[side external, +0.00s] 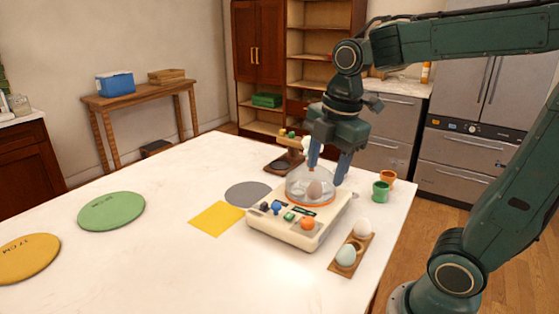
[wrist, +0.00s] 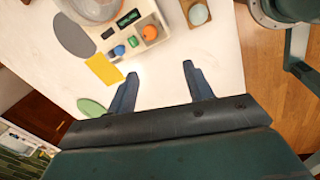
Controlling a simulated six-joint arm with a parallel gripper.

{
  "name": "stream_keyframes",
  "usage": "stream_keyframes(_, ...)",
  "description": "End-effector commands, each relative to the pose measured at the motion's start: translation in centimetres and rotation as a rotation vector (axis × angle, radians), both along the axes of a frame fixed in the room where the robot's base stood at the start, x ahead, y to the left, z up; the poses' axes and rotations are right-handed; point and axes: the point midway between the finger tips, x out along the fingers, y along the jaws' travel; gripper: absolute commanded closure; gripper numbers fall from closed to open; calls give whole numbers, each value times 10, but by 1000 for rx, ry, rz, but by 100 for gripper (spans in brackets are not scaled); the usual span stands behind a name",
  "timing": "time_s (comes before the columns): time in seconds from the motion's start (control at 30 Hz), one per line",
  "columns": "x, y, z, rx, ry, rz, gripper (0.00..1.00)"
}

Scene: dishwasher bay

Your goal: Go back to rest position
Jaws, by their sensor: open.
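My gripper (side external: 328,168) is open, pointing down by the clear dome (side external: 306,188) of a cream appliance (side external: 283,231). A brownish egg (side external: 314,190) shows inside the dome. In the side view the fingers overlap the dome's top and right side. In the wrist view the open gripper (wrist: 160,72) has nothing between its fingers, only white tabletop, and the dome (wrist: 97,6) is apart from them at the upper left. An orange knob (side external: 307,223) and blue and green controls are on the appliance's front.
A wooden tray (side external: 339,268) with two pale eggs is right of the appliance. Green (side external: 380,191) and orange (side external: 388,176) cups stand behind it. A wooden stand (side external: 277,168) is at the back. Flat grey, yellow (side external: 217,218) and green (side external: 111,211) pieces lie left. The front tabletop is clear.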

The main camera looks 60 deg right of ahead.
Motion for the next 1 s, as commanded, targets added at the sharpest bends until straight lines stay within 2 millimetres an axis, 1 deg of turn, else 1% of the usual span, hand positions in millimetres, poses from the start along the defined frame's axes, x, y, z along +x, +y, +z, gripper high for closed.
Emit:
stream_keyframes(0.03, -5, 3, 1, 9, -19, -58, 49)
stream_keyframes(0.37, -35, 15, 2, 114, -134, -482, 49)
stream_keyframes(0.7, -63, 24, -2, 278, -235, -909, 49)
stream_keyframes(0.9, -76, 28, -7, 380, -273, -1115, 49)
stream_keyframes(1.0, -79, 30, -8, 415, -282, -1180, 49)
